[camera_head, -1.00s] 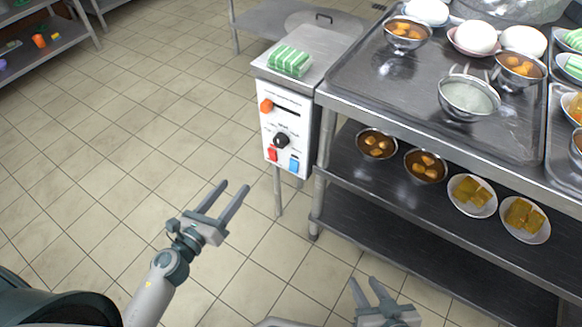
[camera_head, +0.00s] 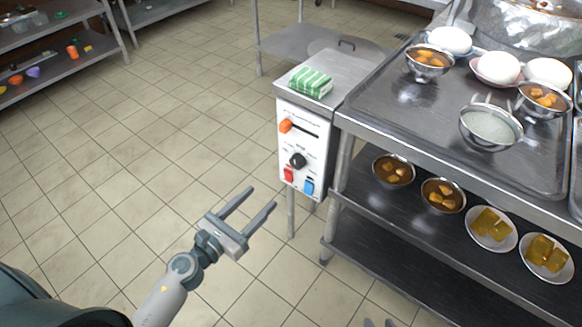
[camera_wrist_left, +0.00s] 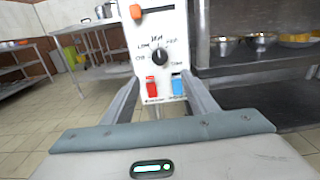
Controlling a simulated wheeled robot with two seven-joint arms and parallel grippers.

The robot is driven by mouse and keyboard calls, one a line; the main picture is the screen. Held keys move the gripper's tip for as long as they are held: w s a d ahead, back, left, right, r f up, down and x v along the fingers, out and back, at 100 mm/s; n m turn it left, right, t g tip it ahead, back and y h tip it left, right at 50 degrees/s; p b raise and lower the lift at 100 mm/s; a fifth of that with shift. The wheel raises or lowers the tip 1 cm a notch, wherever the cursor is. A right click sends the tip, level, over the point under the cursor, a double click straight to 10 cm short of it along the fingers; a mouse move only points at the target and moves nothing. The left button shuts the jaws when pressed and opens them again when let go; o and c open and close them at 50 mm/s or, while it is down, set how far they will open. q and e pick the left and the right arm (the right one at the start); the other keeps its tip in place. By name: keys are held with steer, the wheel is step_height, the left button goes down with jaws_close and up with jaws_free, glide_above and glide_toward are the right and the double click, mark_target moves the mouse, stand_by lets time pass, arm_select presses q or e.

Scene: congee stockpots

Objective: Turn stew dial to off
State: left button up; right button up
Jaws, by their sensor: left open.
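The stew dial (camera_head: 298,160) is a round black knob on the white control panel (camera_head: 302,178) of a metal stand. In the left wrist view the dial (camera_wrist_left: 159,56) sits ahead between my fingers, with handwritten labels around it, "LOW" and "OFF" among them. An orange slider (camera_head: 286,126) is above it; a red switch (camera_head: 288,174) and a blue switch (camera_head: 308,186) are below. My left gripper (camera_head: 256,198) is open and empty, in front of and below the panel, apart from it. Only the tips of my right gripper (camera_head: 378,323) show at the bottom edge.
A steel table (camera_head: 400,92) with bowls and white buns stands right of the panel. Its lower shelf (camera_head: 362,196) holds bowls and plates of food. A green-striped packet (camera_head: 311,82) lies on top of the stand. The tiled floor left of the panel is clear.

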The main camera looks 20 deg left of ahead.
mark_target(295, 165)
arm_select(q)
steer(key=p+x, duration=0.1)
steer(key=x, duration=1.3)
steer(key=shift+p, duration=0.4)
steer(key=shift+w+d, duration=0.2)
steer(key=shift+w, duration=0.3)
arm_select(e)
steer(key=shift+s+d+f+g+h, duration=0.3)
steer(key=shift+s+d+f+g, duration=0.15)
steer(key=shift+d, duration=0.2)
steer(key=shift+s+d+f+g+h, duration=0.3)
steer(key=shift+s+d+f+g, duration=0.05)
steer(key=shift+s+d+g, duration=0.25)
arm_select(q)
steer(key=c, duration=1.1)
steer(key=shift+o, duration=0.2)
